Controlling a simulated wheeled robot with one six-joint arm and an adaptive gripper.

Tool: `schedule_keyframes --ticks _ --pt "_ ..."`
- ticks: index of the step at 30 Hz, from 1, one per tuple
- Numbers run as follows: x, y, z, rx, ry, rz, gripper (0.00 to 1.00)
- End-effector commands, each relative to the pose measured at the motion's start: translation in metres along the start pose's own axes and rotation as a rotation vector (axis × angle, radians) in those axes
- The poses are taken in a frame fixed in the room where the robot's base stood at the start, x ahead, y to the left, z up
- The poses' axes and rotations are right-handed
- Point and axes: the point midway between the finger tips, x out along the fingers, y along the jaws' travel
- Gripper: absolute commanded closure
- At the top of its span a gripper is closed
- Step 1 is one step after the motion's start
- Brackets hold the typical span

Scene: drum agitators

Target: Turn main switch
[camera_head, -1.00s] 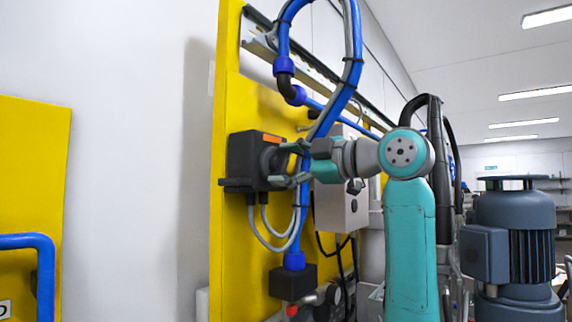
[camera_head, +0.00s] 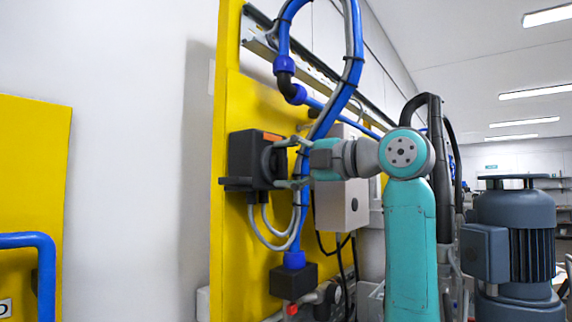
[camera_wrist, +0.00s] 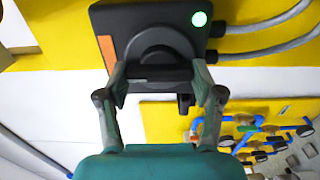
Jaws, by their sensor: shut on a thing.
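The main switch (camera_head: 244,155) is a dark box with a round rotary knob, fixed to a yellow panel. In the wrist view the switch box (camera_wrist: 180,14) shows a lit green lamp on one corner and an orange label on its side. The knob's dark bar handle (camera_wrist: 158,73) lies crosswise between my fingers. My gripper (camera_head: 283,164) reaches the knob from the right, one finger above and one below. In the wrist view my gripper (camera_wrist: 160,80) is shut on the handle, a fingertip at each end. The fingers partly hide the knob in the head view.
Blue pipes (camera_head: 350,75) and grey cables pass close to my gripper. A grey box (camera_head: 341,200) is mounted behind my wrist. A blue-grey motor (camera_head: 515,225) stands at the right. The white wall left of the panel is clear.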

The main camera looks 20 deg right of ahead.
Motion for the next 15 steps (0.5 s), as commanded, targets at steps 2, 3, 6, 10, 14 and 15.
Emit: schedule_keyframes --ticks 2,3,6,10,14,15 --pt "0.0001 -0.0014 0.0001 -0.003 0.001 -0.003 0.68" --pt "0.0001 -0.0014 0.0 -0.003 0.001 -0.004 0.68" --pt "0.0002 -0.0015 0.0 -0.002 0.001 -0.004 0.68" --pt "0.0001 -0.0015 0.0 -0.002 0.001 -0.004 0.31" --pt "0.0001 -0.0012 0.0 -0.002 0.001 -0.003 0.08" --pt "0.0001 -0.0011 0.0 -0.002 0.001 -0.003 0.08"
